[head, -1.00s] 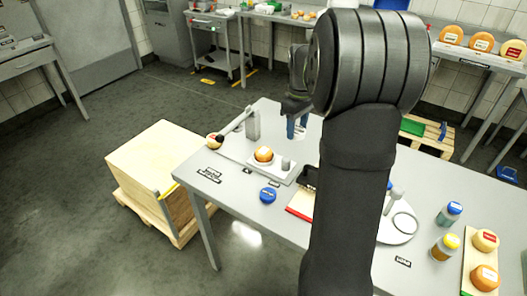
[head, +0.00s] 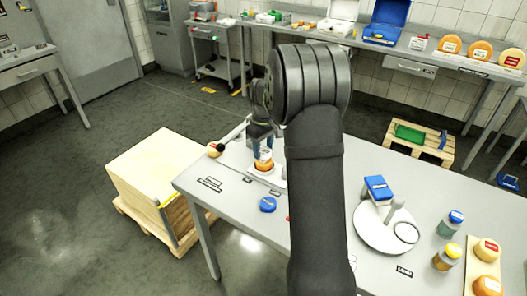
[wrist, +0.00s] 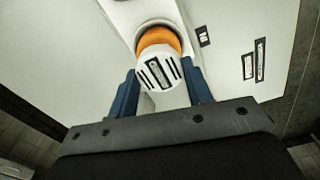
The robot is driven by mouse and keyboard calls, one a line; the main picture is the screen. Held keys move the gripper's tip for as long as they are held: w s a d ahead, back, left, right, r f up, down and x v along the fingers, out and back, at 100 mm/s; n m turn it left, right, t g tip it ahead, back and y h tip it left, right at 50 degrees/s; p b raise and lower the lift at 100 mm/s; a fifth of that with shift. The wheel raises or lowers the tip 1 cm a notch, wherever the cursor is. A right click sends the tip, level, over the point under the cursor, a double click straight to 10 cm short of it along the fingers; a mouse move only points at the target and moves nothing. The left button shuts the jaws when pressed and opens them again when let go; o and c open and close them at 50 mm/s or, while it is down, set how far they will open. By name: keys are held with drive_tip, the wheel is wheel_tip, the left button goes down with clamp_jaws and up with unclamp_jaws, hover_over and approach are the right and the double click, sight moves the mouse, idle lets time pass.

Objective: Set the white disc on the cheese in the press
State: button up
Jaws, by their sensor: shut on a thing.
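The white disc (wrist: 158,74), with dark slots and a label, is held between the two blue fingers of my gripper (wrist: 160,82). The orange cheese (wrist: 158,40) sits in the press (wrist: 150,12), right by the disc in the wrist view. In the head view my gripper (head: 263,143) points down over the press, with the disc (head: 264,155) just above or on the cheese (head: 264,166). I cannot tell whether disc and cheese touch. The fingers and arm hide part of the press.
A blue round thing (head: 268,204) lies in front. A round white stand with a blue box (head: 378,187), jars (head: 450,223) and cheeses on a board are to the right.

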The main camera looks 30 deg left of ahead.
sight(264, 150)
drive_tip(key=shift+f, duration=0.85)
drive_tip(key=o, duration=1)
drive_tip(key=shift+f, duration=0.15)
wheel_tip(264, 150, up, 12)
drive_tip(key=shift+r, duration=0.2)
drive_tip(key=shift+f, duration=0.1)
wheel_tip(264, 150, down, 12)
drive_tip(key=shift+f, duration=0.25)
drive_tip(key=shift+r, duration=2.25)
